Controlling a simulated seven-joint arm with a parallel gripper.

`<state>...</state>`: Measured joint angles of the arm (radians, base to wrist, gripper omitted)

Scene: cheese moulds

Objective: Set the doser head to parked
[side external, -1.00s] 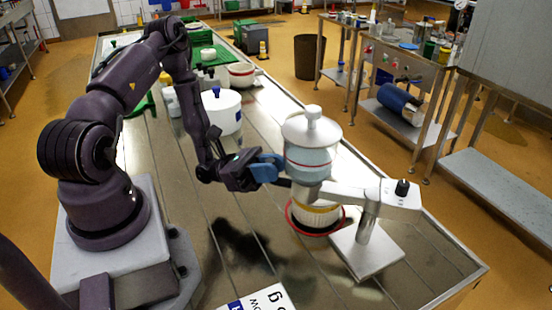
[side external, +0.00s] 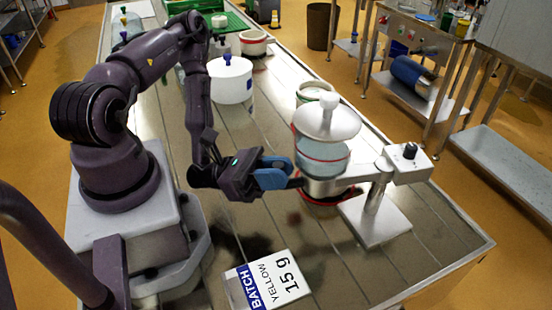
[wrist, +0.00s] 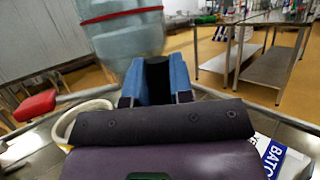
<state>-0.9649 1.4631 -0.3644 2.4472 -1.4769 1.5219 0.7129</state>
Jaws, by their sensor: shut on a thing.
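The doser head (side external: 322,157) is a pale blue see-through hopper with a red band and a wide silver lid (side external: 327,119). It sits on a grey swing arm that runs to a post on a flat stand (side external: 376,222). The wrist view shows the fingers (wrist: 155,80) around a dark piece, with the hopper (wrist: 128,40) above. A mould with a red rim (side external: 328,198) is mostly hidden below the head.
A batch card (side external: 267,281) reading "YELLOW 15 g" lies in front. Another pale mould (side external: 318,88) stands behind the head. A white lidded pot (side external: 231,80), a red-rimmed bowl (side external: 254,42) and a green crate stand farther back.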

